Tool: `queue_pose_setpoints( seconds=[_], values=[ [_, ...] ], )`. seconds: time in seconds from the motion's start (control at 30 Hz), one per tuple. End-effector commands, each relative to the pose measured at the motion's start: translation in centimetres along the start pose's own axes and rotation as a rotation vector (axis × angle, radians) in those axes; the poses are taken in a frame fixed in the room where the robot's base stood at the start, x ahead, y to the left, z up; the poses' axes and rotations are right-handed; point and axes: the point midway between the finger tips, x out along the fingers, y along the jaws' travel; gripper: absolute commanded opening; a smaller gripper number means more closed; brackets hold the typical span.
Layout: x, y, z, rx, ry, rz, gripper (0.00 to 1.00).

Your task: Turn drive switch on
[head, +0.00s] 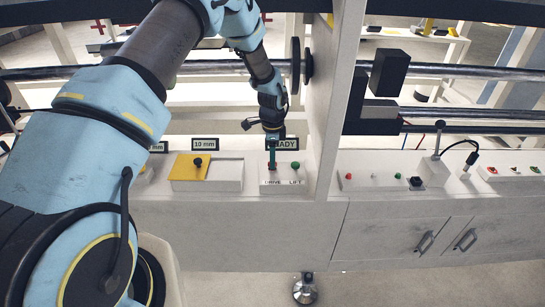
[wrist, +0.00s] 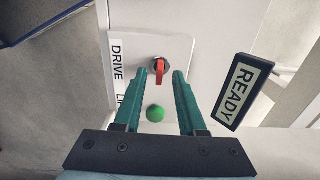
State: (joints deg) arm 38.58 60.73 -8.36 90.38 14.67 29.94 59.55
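The drive switch (wrist: 159,69) is a red lever on a dark round base, set in a white panel beside the label "DRIVE" in the wrist view. My gripper (wrist: 167,76) has two green fingers, spread apart with a gap between them. The tips are close to the red lever, which shows in line with the gap; I cannot tell whether they touch it. In the head view my gripper (head: 272,164) points down over the DRIVE/LIFT panel (head: 283,182) and hides most of the switch. The green lift button (wrist: 155,114) shows between the fingers in the wrist view.
A "READY" sign (wrist: 238,92) stands right of the fingers in the wrist view. A white box with a yellow plate (head: 188,168) sits left of the panel. A white upright (head: 330,100) stands close on its right. Another control panel (head: 375,180) lies beyond that.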

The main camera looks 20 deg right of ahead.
Motion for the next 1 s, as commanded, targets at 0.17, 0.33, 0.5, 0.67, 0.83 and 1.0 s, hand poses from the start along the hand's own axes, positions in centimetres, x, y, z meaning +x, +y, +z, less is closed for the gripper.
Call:
queue_pose_setpoints(
  seconds=[0.17,0.33,0.5,0.67,0.83,1.0],
  values=[
    [0.9,0.03,0.05,0.0,-0.001,0.0,0.4],
    [1.03,0.02,0.04,-0.001,-0.001,0.0,0.4],
    [1.01,0.02,0.04,-0.001,-0.001,0.0,0.31],
    [1.0,0.03,0.04,-0.001,-0.001,0.0,0.13],
    [0.99,0.03,0.04,-0.001,0.0,0.0,0.0],
    [0.99,0.03,0.04,-0.001,0.0,0.0,0.0]
  ],
)
